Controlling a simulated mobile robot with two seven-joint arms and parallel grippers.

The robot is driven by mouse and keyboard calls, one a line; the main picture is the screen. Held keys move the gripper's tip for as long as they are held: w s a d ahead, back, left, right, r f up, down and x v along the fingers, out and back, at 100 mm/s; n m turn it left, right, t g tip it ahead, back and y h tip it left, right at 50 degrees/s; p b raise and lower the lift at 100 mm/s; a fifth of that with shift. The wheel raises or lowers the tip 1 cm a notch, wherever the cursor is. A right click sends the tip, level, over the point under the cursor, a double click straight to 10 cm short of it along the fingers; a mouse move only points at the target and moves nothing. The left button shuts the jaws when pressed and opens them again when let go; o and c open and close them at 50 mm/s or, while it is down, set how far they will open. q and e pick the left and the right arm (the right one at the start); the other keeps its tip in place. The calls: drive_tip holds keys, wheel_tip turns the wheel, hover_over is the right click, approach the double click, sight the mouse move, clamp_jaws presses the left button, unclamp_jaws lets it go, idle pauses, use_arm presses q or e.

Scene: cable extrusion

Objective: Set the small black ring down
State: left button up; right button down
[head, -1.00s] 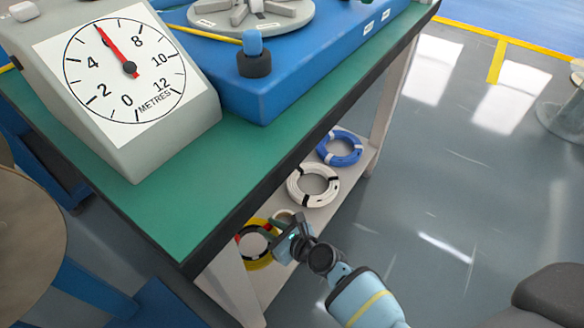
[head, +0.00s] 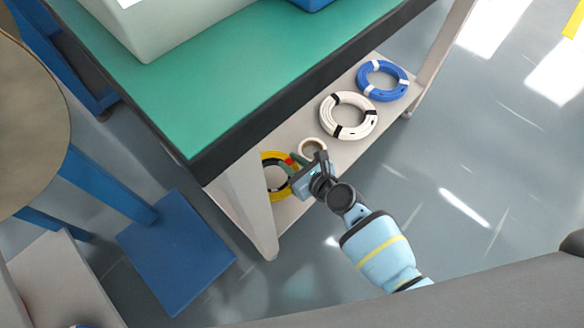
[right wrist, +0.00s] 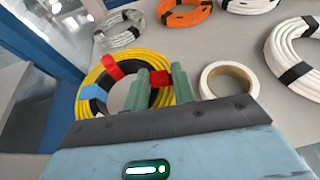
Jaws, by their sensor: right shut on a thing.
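The small black ring (right wrist: 97,98) shows in the right wrist view as a dark arc along the inside of a yellow coil (right wrist: 90,77) with red and blue bands. In the head view the black ring (head: 270,162) is also seen at the yellow coil (head: 278,194). My right gripper (right wrist: 162,88) is shut on the black ring, its green fingers over the coil's right side, a red patch between them. The fingers hide part of the ring; I cannot tell whether it touches the coil. My left gripper is not in view.
The lower shelf (head: 318,168) also bears a white tape roll (head: 303,147), a white coil (head: 324,118) and a blue coil (head: 368,90). Grey and orange coils (right wrist: 188,17) lie farther back. The green tabletop (head: 215,95) overhangs; a shelf leg (head: 245,205) stands close left.

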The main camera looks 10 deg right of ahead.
drive_tip(key=shift+r, duration=0.15)
wheel_tip(320, 180, down, 3)
drive_tip(key=b, duration=0.2)
drive_tip(key=shift+b, duration=0.3)
drive_tip(key=shift+f+b, duration=0.3)
drive_tip(key=shift+f, duration=0.05)
